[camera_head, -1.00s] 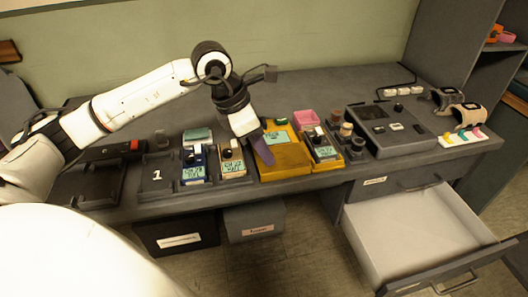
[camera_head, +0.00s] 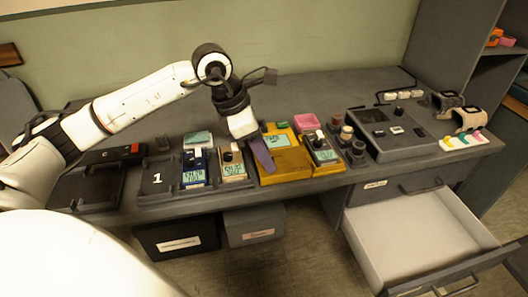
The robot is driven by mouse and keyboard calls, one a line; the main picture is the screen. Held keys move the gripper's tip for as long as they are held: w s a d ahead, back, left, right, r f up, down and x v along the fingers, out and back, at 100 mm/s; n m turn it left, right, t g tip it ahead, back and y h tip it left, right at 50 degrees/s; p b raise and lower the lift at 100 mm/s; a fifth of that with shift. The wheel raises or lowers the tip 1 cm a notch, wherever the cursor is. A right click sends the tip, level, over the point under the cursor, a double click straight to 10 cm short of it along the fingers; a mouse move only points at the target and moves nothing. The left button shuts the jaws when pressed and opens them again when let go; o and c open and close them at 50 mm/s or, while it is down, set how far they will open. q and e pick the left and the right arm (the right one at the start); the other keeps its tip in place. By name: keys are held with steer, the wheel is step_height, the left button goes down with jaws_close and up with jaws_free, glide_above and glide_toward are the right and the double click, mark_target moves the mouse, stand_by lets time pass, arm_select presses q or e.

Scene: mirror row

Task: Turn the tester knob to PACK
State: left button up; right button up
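A grey box (camera_head: 396,139) with a dark screen and small light buttons stands at the right of the bench; it looks like the tester, but its knob and any PACK label are too small to make out. Small devices with screens and black knobs stand left of it: a blue one (camera_head: 194,176), a beige one (camera_head: 233,170) and a dark one (camera_head: 323,154) on the yellow tray. My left gripper (camera_head: 262,154) points down over the left part of the yellow tray (camera_head: 290,166), apart from the grey box. Its finger opening is not clear. My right gripper is not in view.
An open white drawer (camera_head: 420,245) sticks out below the bench at right. Two watches (camera_head: 468,118) on stands and a white card (camera_head: 460,140) with coloured pieces are at the bench's right end. A pink tray (camera_head: 307,122) stands behind.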

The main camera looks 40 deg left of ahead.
arm_select(q)
steer(key=shift+r, duration=0.1)
steer(key=v, duration=1)
steer(key=shift+r, duration=0.1)
